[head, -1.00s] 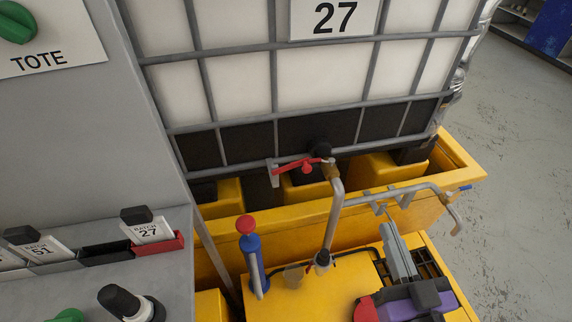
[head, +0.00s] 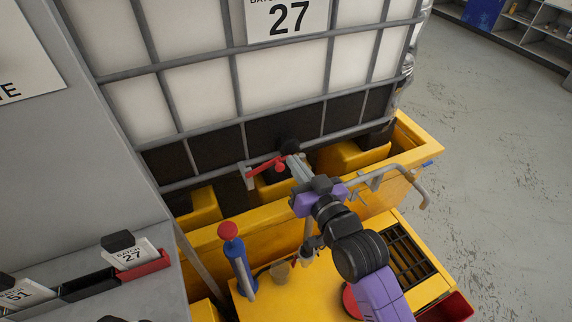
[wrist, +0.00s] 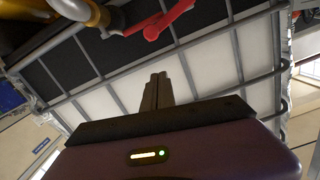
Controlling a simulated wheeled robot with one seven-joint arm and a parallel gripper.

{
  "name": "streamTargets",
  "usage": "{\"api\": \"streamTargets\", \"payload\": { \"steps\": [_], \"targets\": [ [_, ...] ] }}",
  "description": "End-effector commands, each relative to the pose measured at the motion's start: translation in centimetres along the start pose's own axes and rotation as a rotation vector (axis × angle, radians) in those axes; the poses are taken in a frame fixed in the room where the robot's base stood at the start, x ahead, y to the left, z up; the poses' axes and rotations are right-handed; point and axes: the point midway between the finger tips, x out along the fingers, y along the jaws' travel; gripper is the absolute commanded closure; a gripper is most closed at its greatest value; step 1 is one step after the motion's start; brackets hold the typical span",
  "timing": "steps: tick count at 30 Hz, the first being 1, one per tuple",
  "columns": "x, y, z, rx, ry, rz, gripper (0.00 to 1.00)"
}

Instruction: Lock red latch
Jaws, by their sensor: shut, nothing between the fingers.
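A red lever-like latch (head: 265,163) sits at the valve on the lower front of the caged tote, pointing left in the head view. It also shows at the top of the wrist view (wrist: 170,18). My gripper (head: 294,160) is just right of the red latch in the head view, over the valve area, and hides part of the valve. In the wrist view my gripper's fingers (wrist: 157,78) are together and empty, with a visible gap in the picture between them and the latch. I cannot tell the depth between them in the head view.
The caged white tote (head: 180,98) stands in a yellow tray (head: 425,150). A grey bent pipe (head: 415,185) juts out at right. A blue post with a red knob (head: 228,231) stands at left front. A grey cabinet (head: 95,165) fills the left; open floor lies right.

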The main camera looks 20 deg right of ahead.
Motion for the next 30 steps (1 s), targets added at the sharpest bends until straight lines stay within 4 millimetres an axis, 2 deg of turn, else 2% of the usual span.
{"api": "streamTargets", "payload": {
  "steps": [3,5,7,12,26,30],
  "targets": [
    [2.4,-0.1,-0.2,0.002,0.001,-0.002,1.00],
    [3.2,-0.1,0.3,0.001,-0.003,-0.001,1.00],
    [3.2,-0.1,1.6,0.000,-0.006,0.000,1.00],
    [3.7,0.0,3.3,-0.001,-0.002,0.000,1.00],
    [3.8,0.0,3.9,0.000,0.000,0.000,1.00],
    [3.9,0.2,5.0,0.075,0.000,-0.005,1.00]
  ]
}}
